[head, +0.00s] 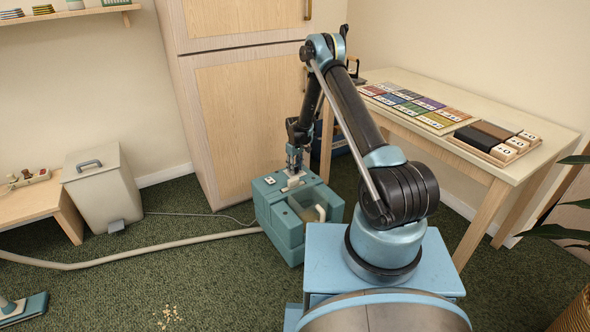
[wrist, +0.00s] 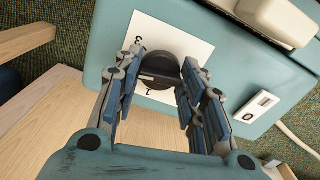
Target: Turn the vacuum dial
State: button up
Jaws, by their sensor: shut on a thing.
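The teal vacuum (head: 283,232) stands on the carpet in the head view, and its top panel (wrist: 105,45) fills much of the wrist view. A round dark dial (wrist: 158,66) sits on a white plate (wrist: 196,48) with a 3 and a 1 showing; other marks are hidden. My gripper (wrist: 158,78) is over the dial from above, with a blue-padded finger on each side, shut on it. In the head view my gripper (head: 293,176) covers the dial. A white switch (wrist: 259,106) marked 0 is beside the plate.
A hose (head: 150,251) and a thin cord run left from the vacuum. A bin (head: 103,188) and low bench are at left, a tall wooden cabinet (head: 245,110) behind, and a table (head: 470,170) at right. Crumbs (head: 170,316) lie on the carpet.

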jog(key=m, duration=0.4)
jog(key=shift+w, duration=0.15)
jog(key=shift+m, duration=1.8)
jog(key=o, duration=1.1)
notch_tip(320, 180, up, 12)
jog(key=shift+f, duration=0.1)
